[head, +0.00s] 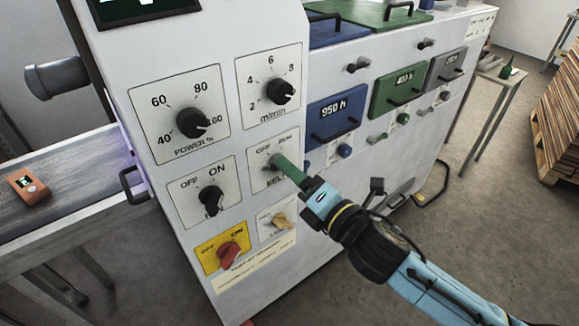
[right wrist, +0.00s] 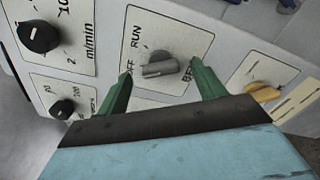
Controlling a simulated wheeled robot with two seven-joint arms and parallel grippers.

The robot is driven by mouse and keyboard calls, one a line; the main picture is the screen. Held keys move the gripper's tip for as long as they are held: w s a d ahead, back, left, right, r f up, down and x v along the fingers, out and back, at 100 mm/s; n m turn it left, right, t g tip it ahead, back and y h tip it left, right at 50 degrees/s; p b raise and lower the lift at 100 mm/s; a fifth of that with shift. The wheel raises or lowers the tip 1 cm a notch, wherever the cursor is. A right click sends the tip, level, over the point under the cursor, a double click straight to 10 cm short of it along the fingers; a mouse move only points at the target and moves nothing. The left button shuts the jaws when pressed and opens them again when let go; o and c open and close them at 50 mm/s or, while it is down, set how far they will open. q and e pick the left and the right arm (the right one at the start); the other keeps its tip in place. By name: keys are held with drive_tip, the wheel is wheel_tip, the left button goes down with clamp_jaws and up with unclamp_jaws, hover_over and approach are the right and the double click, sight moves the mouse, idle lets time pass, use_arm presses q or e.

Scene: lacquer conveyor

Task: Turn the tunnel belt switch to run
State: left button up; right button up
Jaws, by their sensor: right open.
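The tunnel belt switch (right wrist: 158,66) is a grey rotary knob on a white plate marked OFF, RUN and BELT. Its bar seems to point toward the OFF mark in the right wrist view. In the head view the switch plate (head: 258,150) is on the front of the white cabinet, with the knob mostly hidden behind my fingers. My right gripper (head: 283,166) is open at the knob. In the right wrist view its green fingertips (right wrist: 161,72) stand on either side of the knob, with gaps. My left gripper is not in view.
Close around are the power knob (head: 193,123), the m/min knob (head: 279,92), an OFF/ON knob (head: 211,198), a yellow-plated red switch (head: 230,255) and a cream knob (head: 281,221). Coloured drawers with handles (head: 337,117) lie to the right. A conveyor (head: 70,190) runs at left.

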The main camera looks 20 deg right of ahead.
drive_tip(key=shift+x, duration=1.35)
drive_tip(key=shift+c, duration=0.2)
drive_tip(key=c, duration=1)
